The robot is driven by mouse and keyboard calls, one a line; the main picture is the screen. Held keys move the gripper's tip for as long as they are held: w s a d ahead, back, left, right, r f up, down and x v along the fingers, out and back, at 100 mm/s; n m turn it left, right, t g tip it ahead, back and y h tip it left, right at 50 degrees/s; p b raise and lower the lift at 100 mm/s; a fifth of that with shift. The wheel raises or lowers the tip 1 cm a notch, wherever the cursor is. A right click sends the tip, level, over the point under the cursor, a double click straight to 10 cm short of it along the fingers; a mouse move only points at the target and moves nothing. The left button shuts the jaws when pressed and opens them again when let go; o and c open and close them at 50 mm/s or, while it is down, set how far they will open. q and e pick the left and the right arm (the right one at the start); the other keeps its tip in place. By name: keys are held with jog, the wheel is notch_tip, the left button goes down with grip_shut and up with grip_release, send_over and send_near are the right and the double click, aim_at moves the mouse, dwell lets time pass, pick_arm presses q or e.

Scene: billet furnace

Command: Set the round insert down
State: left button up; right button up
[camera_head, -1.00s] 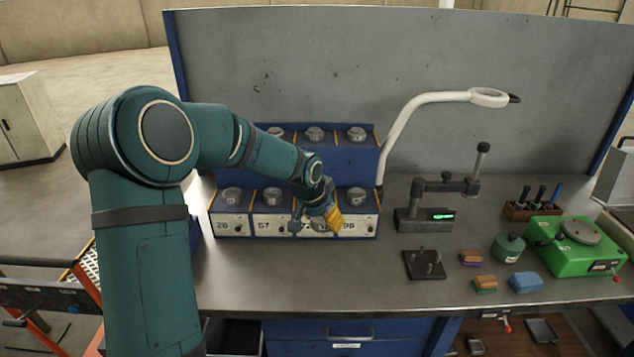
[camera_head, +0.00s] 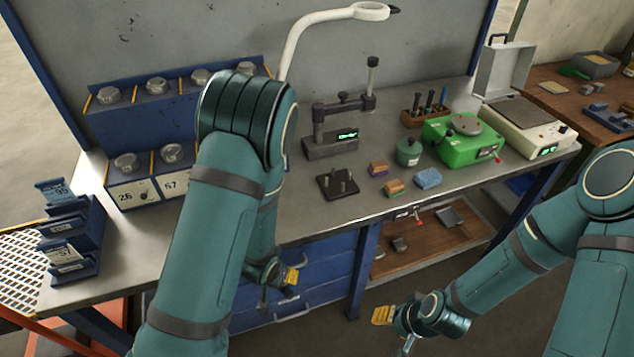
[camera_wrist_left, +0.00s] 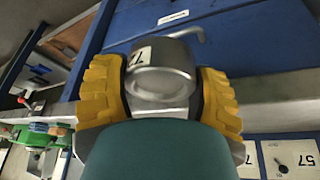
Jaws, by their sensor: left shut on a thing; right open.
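The round insert (camera_wrist_left: 160,72) is a grey metal cylinder with a white label on its side, partly legible. In the left wrist view it sits between the yellow finger pads of my left gripper (camera_wrist_left: 160,95), which is shut on it. In the head view my left gripper (camera_head: 282,286) hangs in front of the bench's front edge, by the blue drawers. The insert cannot be made out there. My right gripper (camera_head: 394,328) is open and empty, low in front of the bench, right of the left one.
A blue two-tier rack (camera_head: 130,130) with several round inserts stands at the back left, partly behind my left arm. A black pin plate (camera_head: 338,184), a gauge stand (camera_head: 332,145) and a green device (camera_head: 462,138) stand on the bench (camera_head: 310,205). Bare benchtop lies along its front.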

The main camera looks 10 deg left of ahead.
pick_arm(q)
jog(key=s+f, duration=0.1)
jog(key=f, duration=0.1)
jog(key=s+d+f, duration=0.1)
jog(key=shift+s+d+f, duration=0.15)
jog(key=shift+s+f, duration=0.2)
